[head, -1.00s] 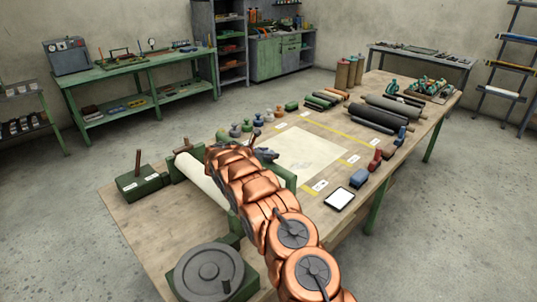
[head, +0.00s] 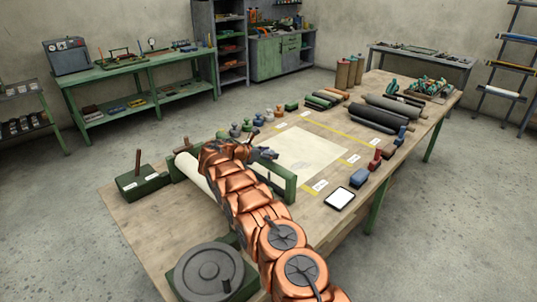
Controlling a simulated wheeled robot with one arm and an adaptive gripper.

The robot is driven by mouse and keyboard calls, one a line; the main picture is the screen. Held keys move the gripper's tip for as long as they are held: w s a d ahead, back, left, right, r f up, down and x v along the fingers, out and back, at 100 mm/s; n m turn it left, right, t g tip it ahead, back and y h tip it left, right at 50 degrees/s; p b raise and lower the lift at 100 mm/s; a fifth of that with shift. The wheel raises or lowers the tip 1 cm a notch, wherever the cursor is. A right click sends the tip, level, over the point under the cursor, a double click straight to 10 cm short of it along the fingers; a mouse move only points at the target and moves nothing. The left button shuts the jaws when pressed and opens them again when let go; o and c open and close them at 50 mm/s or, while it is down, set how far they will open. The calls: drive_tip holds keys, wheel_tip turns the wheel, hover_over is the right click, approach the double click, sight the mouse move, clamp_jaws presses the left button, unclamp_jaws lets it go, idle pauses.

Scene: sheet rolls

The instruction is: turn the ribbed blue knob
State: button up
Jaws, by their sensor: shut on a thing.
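My gripper (head: 266,154) is at the end of my copper arm, at the green roller frame on the near part of the wooden bench. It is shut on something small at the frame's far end. That is most likely the ribbed blue knob, but the jaws and wrist hide it, so I cannot make out its ribs or how far it is turned. The green frame (head: 290,188) holds a cream sheet roll (head: 190,168), partly behind my arm. A pale sheet (head: 312,150) lies flat on the bench beyond the gripper.
A green box with an upright handle (head: 142,184) stands at left; a dark handwheel (head: 207,272) is at the near edge. Small weights (head: 247,125), dark rollers (head: 372,117), blue and red blocks (head: 359,178) and a tablet (head: 340,199) occupy the bench. Bare wood shows at near left.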

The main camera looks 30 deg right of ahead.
drive_tip(key=shift+s+d, duration=0.1)
drive_tip(key=o, duration=1.2)
drive_tip(key=shift+c, duration=0.2)
drive_tip(key=shift+a, duration=0.2)
drive_tip(key=v, duration=1.1)
drive_tip(key=shift+a+r, duration=0.2)
drive_tip(key=shift+a, duration=0.1)
